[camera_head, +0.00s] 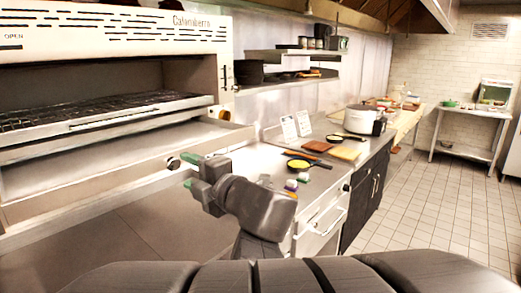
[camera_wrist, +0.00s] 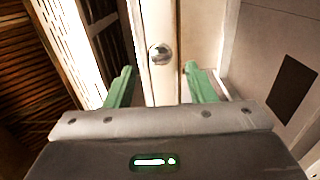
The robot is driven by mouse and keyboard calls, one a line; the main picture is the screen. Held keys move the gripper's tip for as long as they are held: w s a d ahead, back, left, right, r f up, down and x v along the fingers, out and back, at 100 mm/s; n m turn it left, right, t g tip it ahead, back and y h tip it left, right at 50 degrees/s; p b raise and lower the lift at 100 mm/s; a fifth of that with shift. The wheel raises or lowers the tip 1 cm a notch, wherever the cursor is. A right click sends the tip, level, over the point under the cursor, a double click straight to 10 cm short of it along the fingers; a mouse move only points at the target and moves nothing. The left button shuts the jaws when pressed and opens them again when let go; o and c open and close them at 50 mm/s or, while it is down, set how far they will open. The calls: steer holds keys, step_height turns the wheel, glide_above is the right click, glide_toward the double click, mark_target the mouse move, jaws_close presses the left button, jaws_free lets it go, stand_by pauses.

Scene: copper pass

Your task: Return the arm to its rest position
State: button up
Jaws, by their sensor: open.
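My gripper (camera_head: 188,172) is open and empty, with its green fingertips in front of the lower edge of the large oven grill (camera_head: 100,125). A round dark knob (camera_head: 173,163) on the grill's lower frame is just left of the fingertips in the head view. In the wrist view my gripper (camera_wrist: 158,85) has its two green fingers spread apart. A round metal knob (camera_wrist: 160,54) shows between and beyond them, and I cannot tell whether it touches either finger. My arm reaches up and left from the bottom middle of the head view.
A counter (camera_head: 270,170) right of the grill bears a yellow-filled pan (camera_head: 298,165), a brown board (camera_head: 312,146), a yellow board (camera_head: 344,153) and a white pot (camera_head: 359,118). A drawer (camera_head: 322,222) is below. The tiled floor (camera_head: 430,205) at right is clear.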

mark_target(166, 160)
steer(key=shift+x, duration=2.65)
steer(key=shift+d, duration=0.15)
steer(key=shift+v, duration=5.8)
steer(key=shift+b+x, duration=0.45)
steer(key=shift+x, duration=8.1)
steer(key=shift+f, duration=0.1)
